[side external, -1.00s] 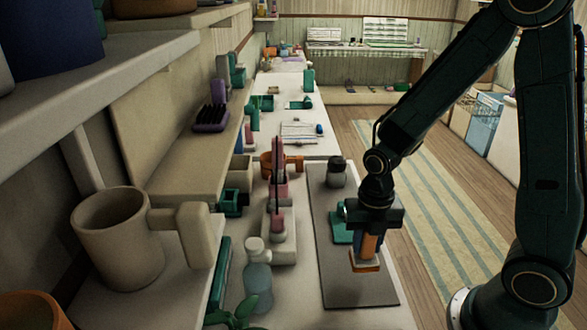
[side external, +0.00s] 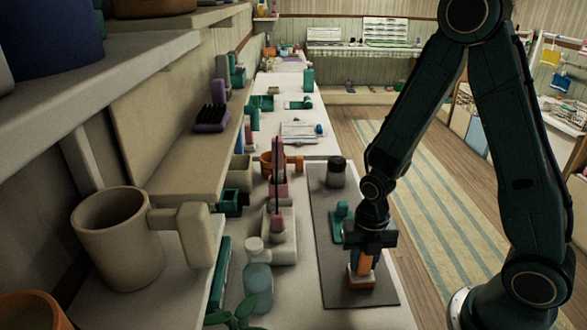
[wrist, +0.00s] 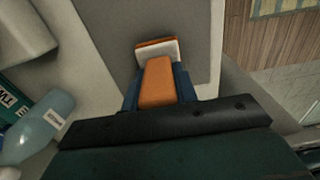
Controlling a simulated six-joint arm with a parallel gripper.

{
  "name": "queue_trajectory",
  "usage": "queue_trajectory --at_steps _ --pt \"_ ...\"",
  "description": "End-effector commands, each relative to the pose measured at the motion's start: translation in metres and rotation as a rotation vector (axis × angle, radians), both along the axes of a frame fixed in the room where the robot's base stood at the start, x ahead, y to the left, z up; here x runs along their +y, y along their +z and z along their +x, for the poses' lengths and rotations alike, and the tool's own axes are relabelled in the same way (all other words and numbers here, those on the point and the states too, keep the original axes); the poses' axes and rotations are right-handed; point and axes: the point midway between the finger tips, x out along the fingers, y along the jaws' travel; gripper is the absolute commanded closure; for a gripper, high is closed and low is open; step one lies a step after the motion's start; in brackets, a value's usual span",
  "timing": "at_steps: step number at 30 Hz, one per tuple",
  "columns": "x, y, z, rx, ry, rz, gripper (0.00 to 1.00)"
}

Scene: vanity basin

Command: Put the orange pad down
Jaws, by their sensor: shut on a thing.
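The orange pad (side external: 361,279) has an orange grip, a pale layer and an orange base. It is upright at the near part of the dark grey mat (side external: 335,292), and its base appears to be at the mat's surface; I cannot tell whether it bears on it fully. My gripper (side external: 366,257) is above it, shut on its grip. In the wrist view the orange pad (wrist: 158,82) sits between the blue fingers of my gripper (wrist: 158,92), over the grey mat (wrist: 202,45). The underside of the pad is hidden.
A teal object (side external: 341,220) and a dark-lidded jar (side external: 336,172) stand farther back on the mat. A clear blue bottle (side external: 257,276) and a pale tray (side external: 285,248) with pink items are to the left. The near mat corner is bare.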

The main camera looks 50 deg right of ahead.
Motion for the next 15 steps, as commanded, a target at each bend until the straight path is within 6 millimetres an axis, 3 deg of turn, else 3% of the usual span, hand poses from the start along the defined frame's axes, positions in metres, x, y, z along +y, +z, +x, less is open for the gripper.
queue_trajectory --at_steps 15 --pt "0.0000 -0.0062 -0.0003 0.000 0.000 0.000 1.00"
